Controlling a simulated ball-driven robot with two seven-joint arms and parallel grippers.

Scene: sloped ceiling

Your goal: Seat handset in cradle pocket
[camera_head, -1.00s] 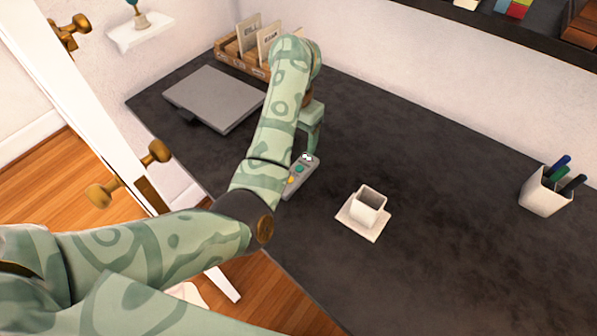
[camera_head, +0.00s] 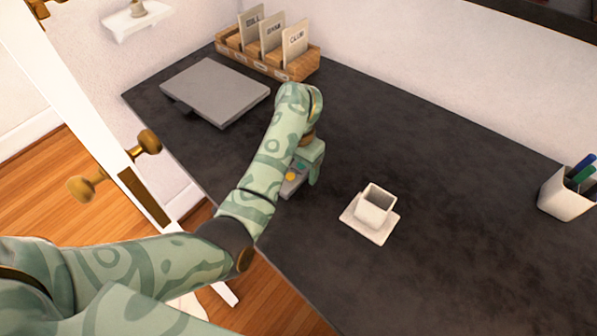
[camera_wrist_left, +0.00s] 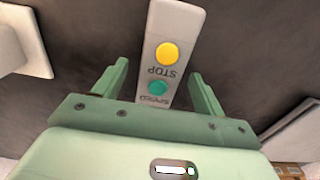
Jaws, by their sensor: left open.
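The handset (camera_head: 292,183) is a grey remote lying on the dark desk, partly hidden by my left arm in the head view. In the left wrist view the handset (camera_wrist_left: 172,28) shows a yellow STOP button and a green SPEED button. My left gripper (camera_head: 311,183) is over it. In the wrist view the open left gripper (camera_wrist_left: 160,80) has one finger on each side of the handset, with gaps showing. The cradle (camera_head: 350,222) is a white square base with a hollow upright pocket, to the right of the handset; its pocket looks empty. My right gripper is not in view.
A grey closed laptop-like slab (camera_head: 215,91) lies at the back left. A wooden card holder (camera_head: 295,70) stands behind it. A white pen cup (camera_head: 562,194) stands at the right edge. The desk (camera_head: 430,170) between the cradle and pen cup is clear.

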